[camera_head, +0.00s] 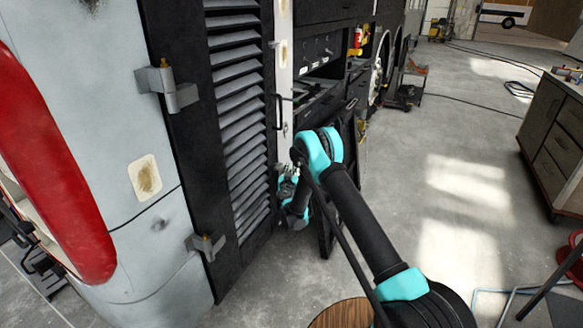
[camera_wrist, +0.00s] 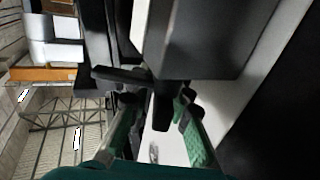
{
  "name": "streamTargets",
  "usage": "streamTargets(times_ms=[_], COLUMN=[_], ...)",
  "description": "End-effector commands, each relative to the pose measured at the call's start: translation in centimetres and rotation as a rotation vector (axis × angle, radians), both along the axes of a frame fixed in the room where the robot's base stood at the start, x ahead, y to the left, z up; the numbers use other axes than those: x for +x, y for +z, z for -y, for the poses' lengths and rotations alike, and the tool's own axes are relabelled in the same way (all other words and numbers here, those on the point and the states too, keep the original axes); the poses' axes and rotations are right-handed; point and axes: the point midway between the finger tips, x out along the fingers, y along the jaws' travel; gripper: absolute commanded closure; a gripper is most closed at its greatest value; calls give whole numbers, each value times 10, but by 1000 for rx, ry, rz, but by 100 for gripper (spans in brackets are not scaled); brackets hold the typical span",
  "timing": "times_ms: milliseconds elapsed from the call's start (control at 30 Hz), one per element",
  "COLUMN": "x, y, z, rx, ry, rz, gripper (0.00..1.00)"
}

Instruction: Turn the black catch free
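The black catch (camera_wrist: 160,103) shows in the wrist view as a dark T-shaped piece with a bar to the left and a short stem pointing down. It sits below a grey box-like block. My gripper (camera_wrist: 157,112) is open, with one green-padded finger on each side of the stem. I cannot tell whether either finger touches it. In the head view my gripper (camera_head: 288,186) is low beside the edge of the black louvred door (camera_head: 237,100). The catch cannot be made out there.
The grey block (camera_wrist: 200,40) hangs just over my fingers. A black handle (camera_head: 278,112) stands out from the door edge. Open equipment bays (camera_head: 318,85) lie right of the door. A wooden round top (camera_head: 342,313) is near my base.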

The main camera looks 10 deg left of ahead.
Motion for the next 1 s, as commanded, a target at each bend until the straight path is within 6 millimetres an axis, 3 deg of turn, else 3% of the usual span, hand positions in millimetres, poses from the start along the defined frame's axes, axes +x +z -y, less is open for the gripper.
streamTargets(times_ms=[133,300,567,1000], x=[0,0,0,0], y=[0,0,0,0], z=[0,0,0,9], rx=[0,0,0,0], ry=[0,0,-9,-244], rz=[0,0,0,0], gripper=[81,100,100,100])
